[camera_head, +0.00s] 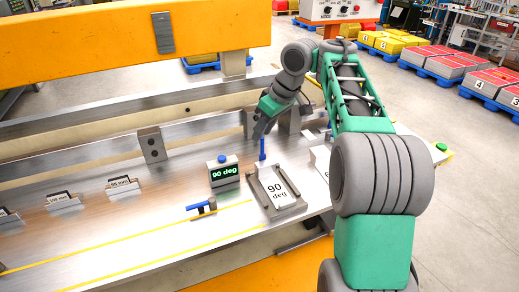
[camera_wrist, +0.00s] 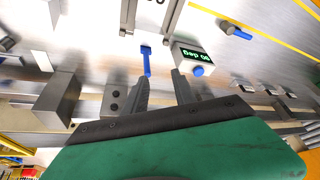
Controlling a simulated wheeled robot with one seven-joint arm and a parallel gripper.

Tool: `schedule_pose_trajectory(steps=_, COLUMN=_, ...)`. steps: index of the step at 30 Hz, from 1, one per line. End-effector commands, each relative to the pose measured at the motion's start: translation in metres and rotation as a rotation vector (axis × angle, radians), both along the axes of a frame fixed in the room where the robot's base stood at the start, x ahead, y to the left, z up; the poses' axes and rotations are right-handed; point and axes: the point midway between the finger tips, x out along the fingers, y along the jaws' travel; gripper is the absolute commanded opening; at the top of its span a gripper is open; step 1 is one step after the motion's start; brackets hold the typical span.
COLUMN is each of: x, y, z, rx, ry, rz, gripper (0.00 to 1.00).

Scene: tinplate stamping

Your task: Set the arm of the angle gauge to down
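A grey fixture (camera_head: 282,208) holds a white plate marked "90 deg" (camera_head: 275,190) on the metal bench. A blue arm (camera_head: 262,149) stands up at its back edge in the head view; it also shows in the wrist view (camera_wrist: 147,62). A box with a green "90 deg" display (camera_head: 224,173) and a blue top button stands left of the fixture. No part is labelled as the angle gauge. My gripper (camera_head: 262,130) is above and behind the blue arm.
A second blue handle (camera_head: 197,206) lies left of the fixture, near the yellow line. Several labelled blocks (camera_head: 122,186) stand along the bench at left. A grey upright block (camera_head: 152,145) stands behind. A white block (camera_head: 322,160) is close on the right, partly hidden by my arm.

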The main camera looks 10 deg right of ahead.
Motion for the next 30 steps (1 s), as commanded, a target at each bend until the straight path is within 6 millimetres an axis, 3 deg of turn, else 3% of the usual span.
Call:
schedule_pose_trajectory(steps=5, x=0.016, y=-0.017, z=-0.012, rx=-0.027, ry=-0.017, rz=0.072, gripper=0.32)
schedule_pose_trajectory(steps=18, x=0.034, y=0.001, z=-0.079, rx=-0.028, ry=-0.016, rz=0.074, gripper=0.32)
schedule_pose_trajectory(steps=27, x=0.036, y=0.003, z=-0.080, rx=-0.028, ry=-0.017, rz=0.072, gripper=0.32)
schedule_pose_trajectory(steps=30, x=0.036, y=0.003, z=-0.080, rx=-0.028, ry=-0.017, rz=0.072, gripper=0.26)
